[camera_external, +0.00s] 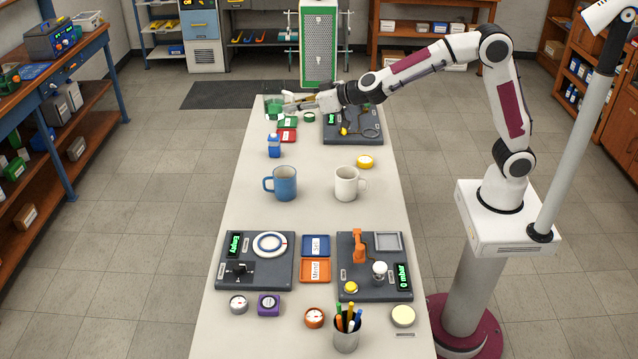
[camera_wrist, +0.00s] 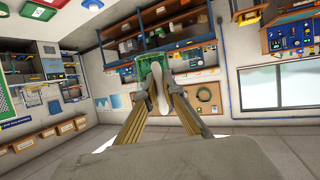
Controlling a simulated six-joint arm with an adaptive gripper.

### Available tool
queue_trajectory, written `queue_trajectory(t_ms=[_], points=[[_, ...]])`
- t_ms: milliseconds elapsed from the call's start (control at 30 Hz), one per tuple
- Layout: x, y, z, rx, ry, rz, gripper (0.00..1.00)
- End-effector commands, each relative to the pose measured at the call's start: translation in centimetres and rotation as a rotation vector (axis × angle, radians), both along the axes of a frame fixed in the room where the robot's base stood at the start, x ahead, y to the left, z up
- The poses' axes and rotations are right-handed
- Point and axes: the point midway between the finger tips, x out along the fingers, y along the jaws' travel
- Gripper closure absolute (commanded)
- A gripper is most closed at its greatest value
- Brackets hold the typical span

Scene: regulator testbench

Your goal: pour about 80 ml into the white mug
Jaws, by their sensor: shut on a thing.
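The white mug (camera_external: 346,186) stands upright on the bench, right of the middle. I cannot see what is inside it. My gripper (camera_external: 292,103) is at the far end of the bench, well behind the mug, and is shut on a clear container (camera_external: 273,103) with green contents. The container is at the bench's far left corner; I cannot tell whether it touches the top. In the wrist view, the green container (camera_wrist: 150,70) shows beyond the fingers (camera_wrist: 160,92), partly hidden by a pale piece that may be its handle.
A blue mug (camera_external: 285,184) stands left of the white mug. A small blue bottle (camera_external: 273,146), a yellow disc (camera_external: 365,162) and a dark panel (camera_external: 352,125) lie farther back. Two dark panels and a pen cup (camera_external: 346,338) fill the near end. Bare bench (camera_external: 315,215) lies before the mugs.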

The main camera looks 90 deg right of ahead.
Motion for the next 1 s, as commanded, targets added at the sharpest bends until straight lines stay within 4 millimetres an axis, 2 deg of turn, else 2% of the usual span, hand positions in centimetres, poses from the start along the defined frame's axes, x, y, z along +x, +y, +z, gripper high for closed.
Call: queue_trajectory(t_ms=[467,767,1000], points=[[-0.6,3.9,-0.8,-0.002,0.000,-0.140,1.00],[-2.1,6.9,-2.6,-0.003,0.001,-0.241,1.00],[-4.0,9.7,-4.7,-0.003,0.001,-0.317,1.00]])
